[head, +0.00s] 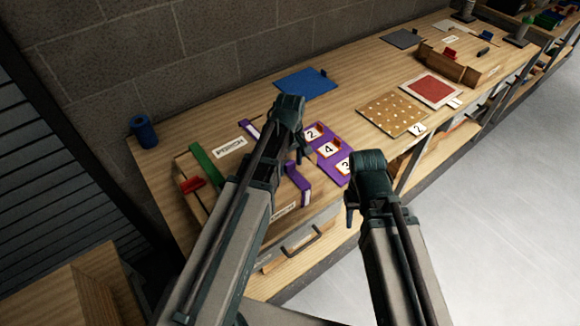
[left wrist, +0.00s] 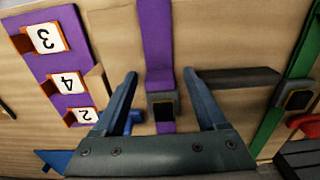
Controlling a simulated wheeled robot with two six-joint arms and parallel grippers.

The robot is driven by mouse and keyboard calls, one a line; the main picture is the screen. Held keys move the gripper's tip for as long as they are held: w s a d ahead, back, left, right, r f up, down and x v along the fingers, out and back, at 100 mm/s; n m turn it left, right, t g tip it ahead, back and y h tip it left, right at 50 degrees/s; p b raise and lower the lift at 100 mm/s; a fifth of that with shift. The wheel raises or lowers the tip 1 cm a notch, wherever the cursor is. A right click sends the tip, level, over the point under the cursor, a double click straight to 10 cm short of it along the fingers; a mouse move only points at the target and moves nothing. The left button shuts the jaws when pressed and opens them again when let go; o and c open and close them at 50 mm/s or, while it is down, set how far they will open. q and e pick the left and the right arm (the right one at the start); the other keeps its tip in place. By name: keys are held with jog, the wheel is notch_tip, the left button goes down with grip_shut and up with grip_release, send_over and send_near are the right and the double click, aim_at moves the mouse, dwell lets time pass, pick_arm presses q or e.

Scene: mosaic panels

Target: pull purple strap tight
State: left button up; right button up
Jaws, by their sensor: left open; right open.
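The purple strap (head: 299,184) lies over a wooden box (head: 219,198) on the workbench; its far part (head: 249,128) shows behind my left arm, which hides its middle. In the left wrist view the purple strap (left wrist: 157,45) runs between the fingers of my left gripper (left wrist: 160,74), with a dark buckle (left wrist: 163,106) on it. That gripper is open and holds nothing; I cannot tell whether it touches the strap. In the head view my left gripper (head: 298,150) is over the box. My right gripper (head: 352,214) is open and empty, in front of the bench edge.
A green strap (head: 206,165) and a red piece (head: 191,184) are at the box's left end. A purple panel (head: 337,170) with number cards lies to the right. A blue roll (head: 144,131), a blue mat (head: 306,83) and a dotted board (head: 392,112) are further off.

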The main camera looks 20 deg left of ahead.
pick_arm(q)
jog(key=shift+c, duration=0.3)
grip_shut()
dwell(1.1)
